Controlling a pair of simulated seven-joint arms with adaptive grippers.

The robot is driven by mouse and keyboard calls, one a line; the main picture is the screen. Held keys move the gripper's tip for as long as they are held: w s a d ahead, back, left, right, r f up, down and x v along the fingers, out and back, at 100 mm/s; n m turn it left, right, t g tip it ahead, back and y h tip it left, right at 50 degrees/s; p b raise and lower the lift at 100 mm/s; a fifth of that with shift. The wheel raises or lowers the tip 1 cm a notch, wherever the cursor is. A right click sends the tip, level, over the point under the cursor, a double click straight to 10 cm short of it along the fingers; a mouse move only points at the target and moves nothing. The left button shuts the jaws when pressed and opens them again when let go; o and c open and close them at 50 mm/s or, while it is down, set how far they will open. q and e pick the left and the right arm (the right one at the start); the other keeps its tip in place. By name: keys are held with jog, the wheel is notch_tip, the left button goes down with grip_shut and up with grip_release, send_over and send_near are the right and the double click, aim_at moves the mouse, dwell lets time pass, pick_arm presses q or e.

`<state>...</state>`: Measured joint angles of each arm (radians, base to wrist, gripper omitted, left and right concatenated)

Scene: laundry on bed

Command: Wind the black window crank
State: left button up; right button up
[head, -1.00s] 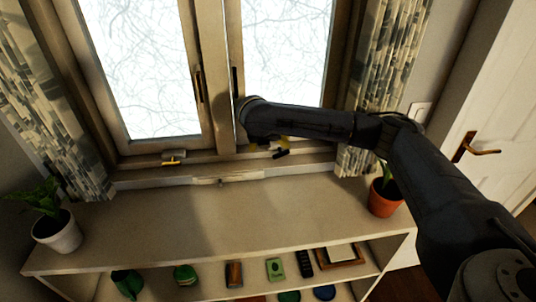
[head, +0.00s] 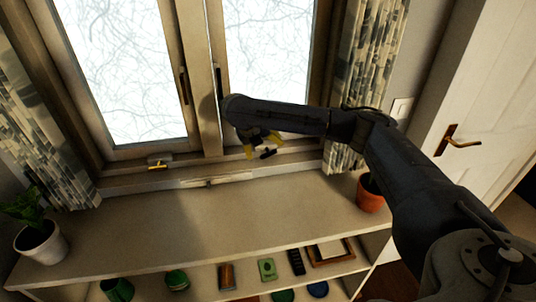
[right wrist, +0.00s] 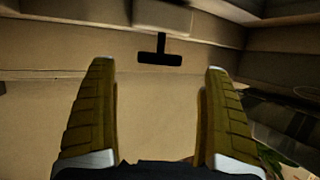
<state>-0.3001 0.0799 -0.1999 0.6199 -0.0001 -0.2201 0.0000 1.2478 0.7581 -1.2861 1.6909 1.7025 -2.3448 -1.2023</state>
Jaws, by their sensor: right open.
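The black window crank (head: 267,153) sits at the sill below the right window pane. In the right wrist view it is a dark T-shaped handle (right wrist: 160,58) on a short stem, hanging below a pale housing (right wrist: 162,17). My right gripper (head: 262,145) is open and empty, with its yellow fingers close to the crank in the head view. In the right wrist view the crank appears between and ahead of the two fingertips (right wrist: 160,68), with no contact visible. My left gripper is not in view.
A brass-coloured crank (head: 157,164) sits under the left pane. A low shelf (head: 190,225) stands below the window, its top mostly clear. A white-potted plant (head: 42,240) and an orange pot (head: 369,194) stand at its ends. Patterned curtains (head: 365,80) flank the window.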

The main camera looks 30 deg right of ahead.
aim_at(268, 153)
jog(key=shift+x, duration=3.2)
jog(key=c, duration=1.2)
